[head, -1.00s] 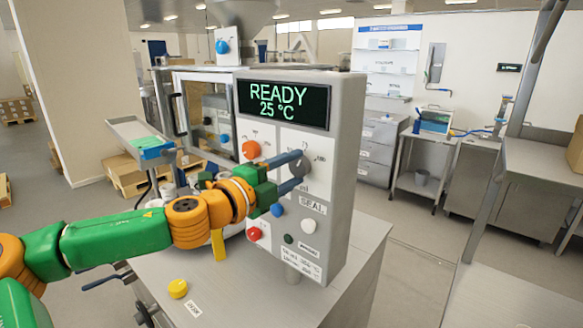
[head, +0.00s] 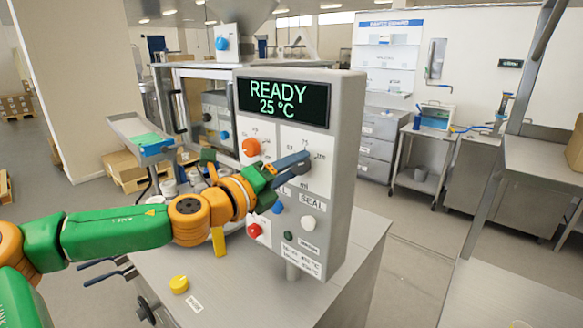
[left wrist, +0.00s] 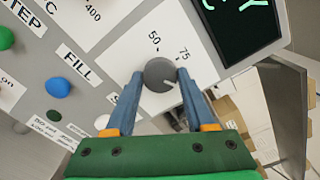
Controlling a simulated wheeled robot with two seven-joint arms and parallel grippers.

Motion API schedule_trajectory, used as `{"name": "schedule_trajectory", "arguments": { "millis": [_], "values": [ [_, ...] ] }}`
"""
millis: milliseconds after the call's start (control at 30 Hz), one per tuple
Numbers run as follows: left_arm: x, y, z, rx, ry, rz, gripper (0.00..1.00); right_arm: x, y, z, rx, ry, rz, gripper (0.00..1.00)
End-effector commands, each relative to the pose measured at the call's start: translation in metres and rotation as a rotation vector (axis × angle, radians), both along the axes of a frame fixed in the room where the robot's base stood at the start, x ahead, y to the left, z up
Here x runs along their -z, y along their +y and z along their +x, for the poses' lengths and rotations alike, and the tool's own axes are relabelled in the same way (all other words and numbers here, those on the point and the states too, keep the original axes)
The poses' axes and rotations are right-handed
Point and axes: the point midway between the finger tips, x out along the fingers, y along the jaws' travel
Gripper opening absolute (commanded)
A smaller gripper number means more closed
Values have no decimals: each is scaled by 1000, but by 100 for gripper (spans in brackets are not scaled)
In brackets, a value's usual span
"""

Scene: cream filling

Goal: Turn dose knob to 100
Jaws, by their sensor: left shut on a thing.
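The grey dose knob (left wrist: 158,73) sits on the white dial plate of the machine's front panel, and it also shows in the head view (head: 301,168), partly covered. My left gripper (left wrist: 160,76) is shut on it, with one blue finger on each side. A white mark on the knob's face points to the lower right in the left wrist view, past the printed 75. The labels 50 and 75 are readable.
The display (head: 284,102) reads READY, 25 °C. An orange knob (head: 251,147), a blue button (head: 277,208), a white button (head: 308,223) and a red button (head: 254,230) surround the dial.

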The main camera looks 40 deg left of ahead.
Motion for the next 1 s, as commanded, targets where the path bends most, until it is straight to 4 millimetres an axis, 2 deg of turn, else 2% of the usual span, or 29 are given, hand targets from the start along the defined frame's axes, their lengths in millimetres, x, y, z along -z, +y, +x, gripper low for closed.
{"name": "schedule_trajectory", "arguments": {
  "millis": [433,467,533,567,867,1000],
  "values": [
    [1,0,0,0,1,9,0,0,0,0,0,0,0,50],
    [1,0,0,0,1,9,62,0,0,0,0,0,0,50],
    [1,0,0,0,1,8,81,0,0,0,0,0,0,50],
    [1,0,0,0,1,8,84,0,0,0,0,0,0,50],
    [1,0,-1,1,0,8,84,1,0,0,0,0,0,50],
    [2,-1,-8,5,-4,14,84,10,0,0,0,0,0,50]
  ]
}}
